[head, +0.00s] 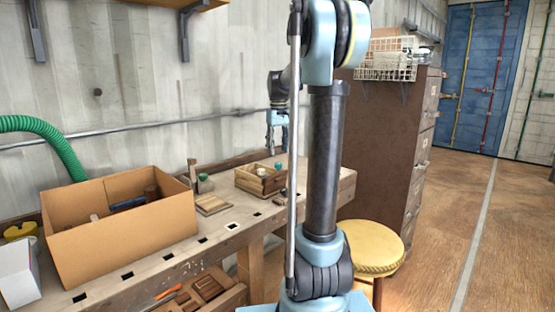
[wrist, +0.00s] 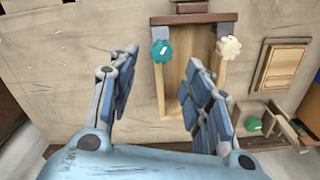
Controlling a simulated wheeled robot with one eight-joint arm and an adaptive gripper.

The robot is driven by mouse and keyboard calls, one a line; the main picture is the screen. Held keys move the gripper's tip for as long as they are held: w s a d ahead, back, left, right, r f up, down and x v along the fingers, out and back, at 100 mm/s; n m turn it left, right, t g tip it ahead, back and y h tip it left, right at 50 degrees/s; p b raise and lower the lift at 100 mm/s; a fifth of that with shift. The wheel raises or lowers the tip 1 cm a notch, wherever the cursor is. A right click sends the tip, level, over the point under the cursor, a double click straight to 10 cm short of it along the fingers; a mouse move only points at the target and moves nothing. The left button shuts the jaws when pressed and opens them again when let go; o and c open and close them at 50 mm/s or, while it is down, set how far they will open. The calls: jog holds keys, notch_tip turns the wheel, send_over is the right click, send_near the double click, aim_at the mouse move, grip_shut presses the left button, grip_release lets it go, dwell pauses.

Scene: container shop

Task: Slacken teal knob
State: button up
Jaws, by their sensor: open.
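A teal knob (wrist: 162,51) with a pale mark on top sits at one corner of a shallow wooden box (wrist: 172,100). A cream knob (wrist: 229,47) sits at the opposite corner. In the head view the box (head: 250,184) stands on the workbench, with the teal knob (head: 278,166) small on its far right. My gripper (wrist: 163,58) is open and empty, pointing down over the box. In the wrist picture the teal knob shows between its fingertips; I see no contact. In the head view my gripper (head: 278,138) is above the box.
A second green knob (wrist: 253,124) is on a wooden fixture beside the box. A flat wooden board (wrist: 283,67) lies nearby. A cardboard box (head: 125,238) stands on the workbench (head: 215,240). A yellow stool (head: 372,246) and a brown cabinet (head: 385,120) are beyond the bench's end.

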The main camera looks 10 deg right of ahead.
jog(key=shift+r, duration=3)
jog(key=s+f+m+t, duration=0.1)
jog(key=s+f, duration=1.2)
jog(key=s, duration=0.4)
jog(key=s+f+m+t, duration=0.1)
jog(key=s+f+m, duration=0.1)
jog(key=s+f, duration=1.2)
jog(key=s, duration=0.4)
jog(key=shift+m, duration=0.3)
jog(key=shift+w+f, duration=0.15)
jog(key=shift+w, duration=0.3)
